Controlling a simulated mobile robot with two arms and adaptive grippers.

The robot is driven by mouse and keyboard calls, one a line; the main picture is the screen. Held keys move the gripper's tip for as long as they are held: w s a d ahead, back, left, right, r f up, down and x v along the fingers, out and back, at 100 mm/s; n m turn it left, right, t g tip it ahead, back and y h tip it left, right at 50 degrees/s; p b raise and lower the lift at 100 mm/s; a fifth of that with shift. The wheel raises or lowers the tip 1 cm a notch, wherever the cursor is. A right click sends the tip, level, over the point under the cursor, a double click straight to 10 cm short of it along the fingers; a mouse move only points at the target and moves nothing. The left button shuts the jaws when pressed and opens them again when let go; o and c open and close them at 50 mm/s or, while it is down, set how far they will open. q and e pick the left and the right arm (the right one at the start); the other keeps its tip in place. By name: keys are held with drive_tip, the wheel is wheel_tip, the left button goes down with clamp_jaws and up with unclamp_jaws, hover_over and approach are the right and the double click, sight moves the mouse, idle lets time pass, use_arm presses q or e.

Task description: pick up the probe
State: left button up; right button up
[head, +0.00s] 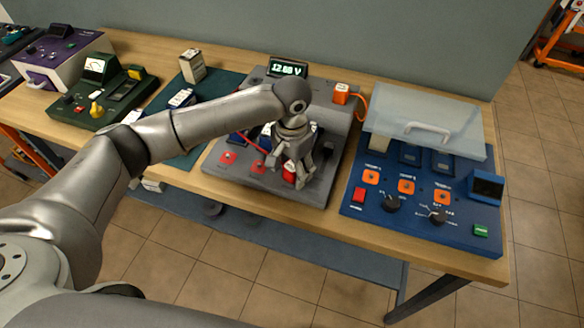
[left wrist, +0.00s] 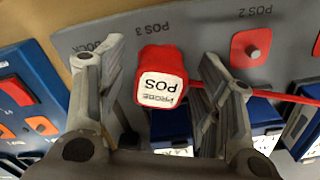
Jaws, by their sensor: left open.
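The probe (left wrist: 162,82) is a red block with a white label reading "PROBE POS". In the left wrist view it sits between the two fingers of my left gripper (left wrist: 150,65), with a gap on each side, and a red lead runs from it to the right. In the head view the gripper (head: 291,172) is over the front right of the grey tester panel (head: 222,158), and a red part of the probe (head: 289,175) shows between its fingers. My left gripper is open. My right gripper is in neither view.
A blue panel (head: 350,207) with knobs and a clear, handled cover (head: 425,112) stands to the right. A 12.68 V display (head: 288,68) and an orange block (head: 341,93) are behind. A green instrument (head: 96,90) and a small box (head: 192,65) are left.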

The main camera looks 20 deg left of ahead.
use_arm(q)
drive_tip(key=shift+w+f, duration=0.1)
drive_tip(key=shift+c, duration=0.5)
drive_tip(key=c, duration=1.1)
